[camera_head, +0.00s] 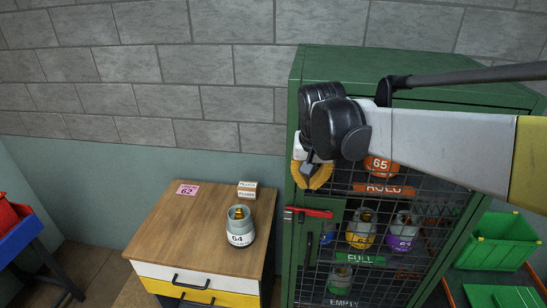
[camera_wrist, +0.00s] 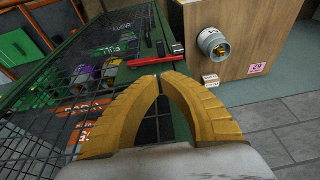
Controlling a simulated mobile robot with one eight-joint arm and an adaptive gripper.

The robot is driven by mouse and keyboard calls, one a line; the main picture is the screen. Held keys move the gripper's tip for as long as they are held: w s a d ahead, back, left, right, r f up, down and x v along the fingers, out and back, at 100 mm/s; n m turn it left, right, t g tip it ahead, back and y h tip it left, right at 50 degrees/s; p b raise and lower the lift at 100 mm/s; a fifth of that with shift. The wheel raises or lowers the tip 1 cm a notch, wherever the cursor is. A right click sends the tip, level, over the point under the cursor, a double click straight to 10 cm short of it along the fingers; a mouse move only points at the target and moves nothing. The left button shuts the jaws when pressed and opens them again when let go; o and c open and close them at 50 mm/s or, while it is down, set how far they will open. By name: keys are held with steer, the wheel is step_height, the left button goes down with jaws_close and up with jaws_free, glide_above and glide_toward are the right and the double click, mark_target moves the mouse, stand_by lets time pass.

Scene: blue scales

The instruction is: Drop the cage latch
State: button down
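The green cage (camera_head: 415,62) stands at the right with its mesh door against the frame. Its red latch bar (camera_head: 309,212) lies roughly level across the door's left edge. In the wrist view, the red latch bar (camera_wrist: 156,58) lies just beyond the fingertips. My gripper (camera_head: 314,187) is above the latch in the head view, in front of the cage's left side. In the wrist view, the yellow fingertips of my gripper (camera_wrist: 160,76) come together with nothing visible between them. Whether they touch the latch cannot be told.
Several gas cylinders, such as an orange one (camera_head: 381,166), stand inside the cage. A wooden-topped cabinet (camera_head: 175,225) to the left bears a grey cylinder marked 64 (camera_head: 240,228) and small boxes (camera_head: 247,189). A green bin (camera_head: 499,240) is at the right.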

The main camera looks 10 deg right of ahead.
mark_target(303, 215)
steer(key=x, duration=0.3)
steer(key=b+x, duration=0.1)
steer(key=x, duration=0.7)
steer(key=shift+s+a+f, duration=0.15)
steer(key=shift+s+f, duration=0.1)
steer(key=shift+f, duration=0.8)
steer(key=shift+b, duration=0.3)
steer(key=shift+a+f+b, duration=0.2)
steer(key=shift+f+b, duration=0.55)
steer(key=shift+f, duration=0.1)
steer(key=shift+r, duration=0.1)
